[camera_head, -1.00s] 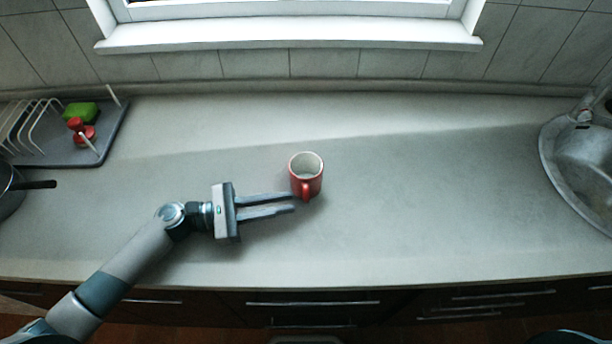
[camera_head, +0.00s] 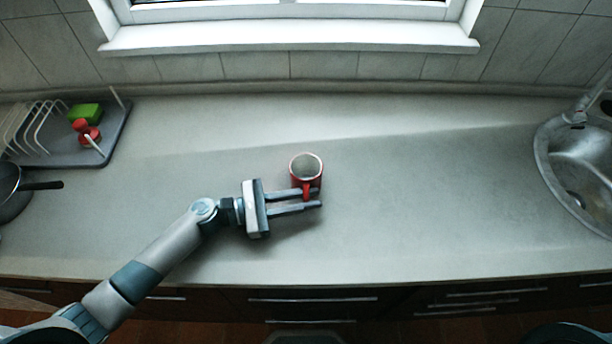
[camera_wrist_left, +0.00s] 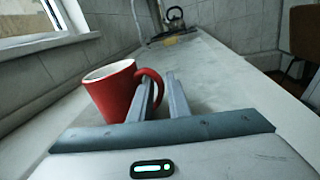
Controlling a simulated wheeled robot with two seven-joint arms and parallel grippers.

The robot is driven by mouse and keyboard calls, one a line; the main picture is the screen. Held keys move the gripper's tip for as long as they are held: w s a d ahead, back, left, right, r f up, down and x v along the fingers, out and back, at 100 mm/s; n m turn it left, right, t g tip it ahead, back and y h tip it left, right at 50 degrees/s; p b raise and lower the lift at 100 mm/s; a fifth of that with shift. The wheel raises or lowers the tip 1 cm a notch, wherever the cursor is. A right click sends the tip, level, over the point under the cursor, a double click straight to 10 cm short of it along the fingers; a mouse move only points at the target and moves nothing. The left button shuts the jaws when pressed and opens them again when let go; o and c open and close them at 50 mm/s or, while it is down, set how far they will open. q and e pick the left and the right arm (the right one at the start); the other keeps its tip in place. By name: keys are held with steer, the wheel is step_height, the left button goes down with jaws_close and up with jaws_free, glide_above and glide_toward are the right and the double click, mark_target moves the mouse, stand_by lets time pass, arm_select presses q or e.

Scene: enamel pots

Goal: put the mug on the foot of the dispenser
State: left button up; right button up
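The red mug (camera_head: 297,183), white inside, stands upright on the counter, its handle towards the front edge. It also shows in the left wrist view (camera_wrist_left: 108,92). My left gripper (camera_head: 320,199) lies low at the mug's front side, its two fingers apart and pointing right. In the left wrist view the handle curves over the far finger and its outer part shows at the gap between the fingers (camera_wrist_left: 168,76). I cannot tell whether either finger touches it. My right gripper is not in view. No dispenser can be made out.
A dish rack on a grey tray (camera_head: 118,137) holds a green sponge (camera_head: 85,113) and a red-headed brush (camera_head: 86,132) at the left. A dark pan (camera_head: 12,190) lies below it. A metal sink (camera_head: 548,165) is at the right. The counter between mug and sink is clear.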

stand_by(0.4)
arm_select(q)
jaws_close()
steer(key=shift+r, duration=0.1)
step_height(320, 180, up, 10)
steer(key=shift+f+b, duration=0.1)
steer(key=shift+b, duration=0.45)
stand_by(0.3)
